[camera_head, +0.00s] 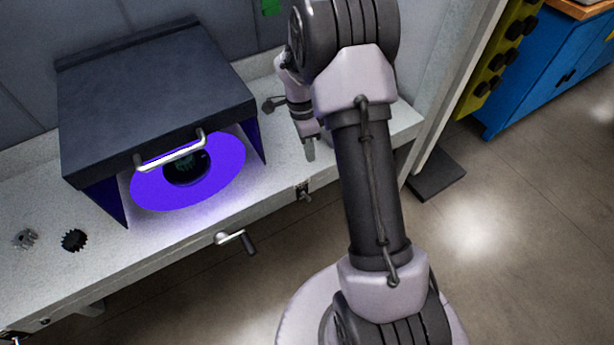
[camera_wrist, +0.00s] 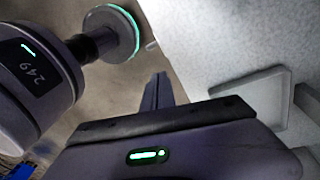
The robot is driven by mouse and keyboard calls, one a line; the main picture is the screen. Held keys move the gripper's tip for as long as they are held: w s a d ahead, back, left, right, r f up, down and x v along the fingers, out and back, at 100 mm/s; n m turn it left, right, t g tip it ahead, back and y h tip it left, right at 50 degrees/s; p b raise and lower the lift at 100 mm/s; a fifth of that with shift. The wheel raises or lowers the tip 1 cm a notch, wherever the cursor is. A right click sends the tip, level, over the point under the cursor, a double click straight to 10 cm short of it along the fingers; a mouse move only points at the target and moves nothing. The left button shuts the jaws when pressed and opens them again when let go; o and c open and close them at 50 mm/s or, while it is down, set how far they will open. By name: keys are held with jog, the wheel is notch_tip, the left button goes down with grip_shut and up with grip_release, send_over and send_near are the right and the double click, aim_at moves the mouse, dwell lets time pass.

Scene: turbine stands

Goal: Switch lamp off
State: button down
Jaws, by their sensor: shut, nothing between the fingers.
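A dark hood (camera_head: 155,95) with a metal handle stands on the white bench, and violet lamp light (camera_head: 225,185) glows on the round plate under it. The lamp itself is hidden by the hood. A small switch-like fitting (camera_head: 303,191) sits on the bench's front edge, right of the hood; its setting is too small to tell. My gripper (camera_head: 310,149) points down over the bench near its front edge, above that fitting and apart from it. In the wrist view my gripper (camera_wrist: 158,90) shows its fingers together and empty, beside the bench edge.
The white bench (camera_head: 190,228) has a crank (camera_head: 238,240) at its front and a dark gear (camera_head: 74,240) and a grey part (camera_head: 26,238) at left. A pale post stands right of the bench, with a blue cabinet (camera_head: 545,80) beyond.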

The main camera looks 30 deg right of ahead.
aim_at(313, 175)
jog(key=f+b, duration=0.1)
jog(key=f, duration=0.2)
jog(key=s+f+b, duration=0.1)
jog(key=f, duration=0.2)
jog(key=f+b, duration=0.1)
jog(key=f, duration=0.2)
jog(key=shift+s+d+f, duration=0.15)
jog(key=shift+s+f, duration=0.05)
jog(key=shift+s, duration=0.1)
jog(key=f, duration=0.1)
jog(key=s+a+f, duration=0.1)
jog(key=a+f+b, duration=0.1)
jog(key=shift+s+f, duration=0.25)
